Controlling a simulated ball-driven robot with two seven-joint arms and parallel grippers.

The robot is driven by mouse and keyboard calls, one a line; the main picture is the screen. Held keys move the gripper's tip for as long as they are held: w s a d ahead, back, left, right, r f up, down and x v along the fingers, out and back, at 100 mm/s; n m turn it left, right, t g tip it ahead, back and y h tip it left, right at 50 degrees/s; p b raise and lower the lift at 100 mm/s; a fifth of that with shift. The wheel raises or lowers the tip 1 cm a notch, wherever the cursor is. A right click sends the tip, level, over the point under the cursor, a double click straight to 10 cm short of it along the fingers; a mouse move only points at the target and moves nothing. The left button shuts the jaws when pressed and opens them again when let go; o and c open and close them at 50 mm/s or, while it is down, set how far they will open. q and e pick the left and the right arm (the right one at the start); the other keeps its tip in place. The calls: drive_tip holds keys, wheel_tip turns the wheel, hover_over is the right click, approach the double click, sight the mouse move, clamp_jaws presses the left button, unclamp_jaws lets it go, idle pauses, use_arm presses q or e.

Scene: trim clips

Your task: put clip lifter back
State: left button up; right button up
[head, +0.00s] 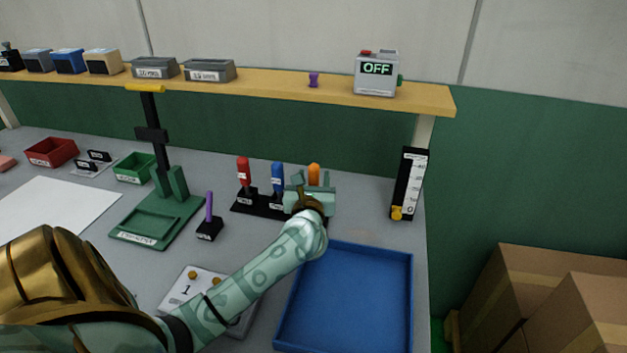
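A black tool rack (262,205) stands on the grey bench, with small labels too small to read. A red-handled tool (243,170) and a blue-handled tool (278,177) stand upright in it. An orange handle (314,174) stands upright at the rack's right end, just behind my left gripper. Which tool is the clip lifter I cannot tell. My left gripper (311,190) is at the orange handle and hides its lower part and the rack's right end. Whether its fingers are open or shut on the handle is hidden. My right gripper is not in view.
An empty blue tray (407,300) lies at the front right. A green press stand (188,212), a purple-handled tool (209,208) in a black holder and a numbered plate (180,291) are left of the arm. A black gauge (410,180) stands right. A shelf (270,82) runs behind.

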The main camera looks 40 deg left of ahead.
use_arm(q)
drive_tip(key=shift+f, duration=0.4)
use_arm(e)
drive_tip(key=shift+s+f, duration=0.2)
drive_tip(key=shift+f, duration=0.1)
use_arm(q)
drive_tip(key=shift+s+d, duration=0.35)
drive_tip(key=v, duration=0.3)
drive_tip(key=p+v, duration=0.1)
drive_tip(key=v, duration=0.6)
drive_tip(key=shift+d+r+p, duration=0.2)
drive_tip(key=shift+r+p, duration=0.1)
drive_tip(key=shift+p, duration=0.05)
drive_tip(key=shift+s+d, duration=0.3)
drive_tip(key=shift+s, duration=0.15)
drive_tip(key=shift+r, duration=0.1)
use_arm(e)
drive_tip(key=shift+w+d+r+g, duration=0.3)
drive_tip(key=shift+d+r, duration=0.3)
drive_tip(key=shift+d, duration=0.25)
